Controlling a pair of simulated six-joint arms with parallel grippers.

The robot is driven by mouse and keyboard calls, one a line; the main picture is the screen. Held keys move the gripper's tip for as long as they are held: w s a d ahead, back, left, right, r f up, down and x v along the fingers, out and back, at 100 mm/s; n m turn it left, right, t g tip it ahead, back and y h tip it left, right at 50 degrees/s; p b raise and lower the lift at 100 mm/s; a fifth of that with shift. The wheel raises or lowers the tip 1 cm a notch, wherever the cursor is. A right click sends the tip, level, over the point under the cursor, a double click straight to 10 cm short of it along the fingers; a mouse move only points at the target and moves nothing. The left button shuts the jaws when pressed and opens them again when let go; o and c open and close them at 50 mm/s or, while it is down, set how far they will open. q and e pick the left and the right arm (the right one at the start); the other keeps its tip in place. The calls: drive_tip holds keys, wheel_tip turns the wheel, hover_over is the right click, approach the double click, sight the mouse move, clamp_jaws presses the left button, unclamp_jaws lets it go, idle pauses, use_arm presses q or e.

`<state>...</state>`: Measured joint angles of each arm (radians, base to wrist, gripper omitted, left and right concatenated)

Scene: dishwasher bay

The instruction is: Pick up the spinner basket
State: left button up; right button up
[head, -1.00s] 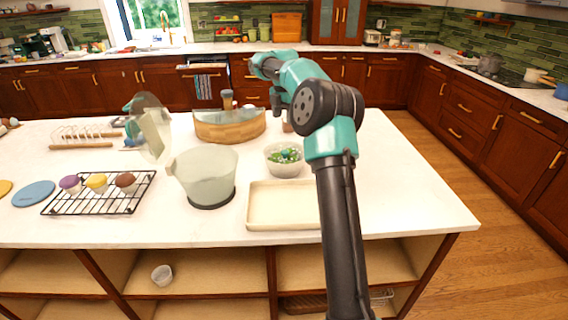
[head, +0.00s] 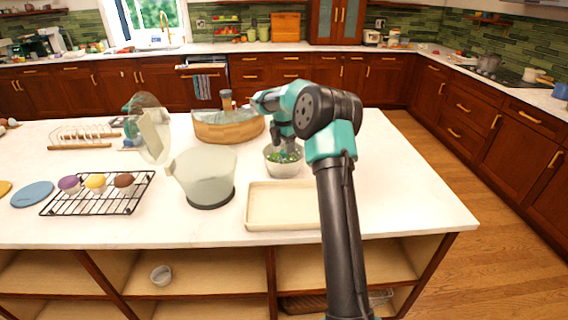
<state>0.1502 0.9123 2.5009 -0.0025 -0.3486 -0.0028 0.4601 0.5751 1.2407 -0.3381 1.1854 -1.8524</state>
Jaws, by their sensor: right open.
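A small whitish basket-like bowl (head: 283,170) with green leafy contents stands on the white island counter, right of the middle; I take it to be the spinner basket. My right gripper (head: 287,148) reaches down over this bowl from its upper right side. It is open, and its fingertips are at or just above the greens; I cannot tell whether they touch. The gripper hides the bowl's far rim. A larger translucent bowl (head: 205,175) with a dark base stands to its left, apart from it. My left gripper is not in view.
A cream tray (head: 283,225) lies just in front of the bowl. A round wooden container (head: 228,132) stands behind. A translucent upright disc (head: 153,135), a teal object (head: 131,130) and a black rack (head: 99,205) with cupcakes are left. The counter's right side is clear.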

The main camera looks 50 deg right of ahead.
sight(284, 156)
drive_tip(key=shift+s+f, duration=0.15)
drive_tip(key=shift+f, duration=2.45)
drive_tip(key=shift+d, duration=0.1)
drive_tip(key=c, duration=1)
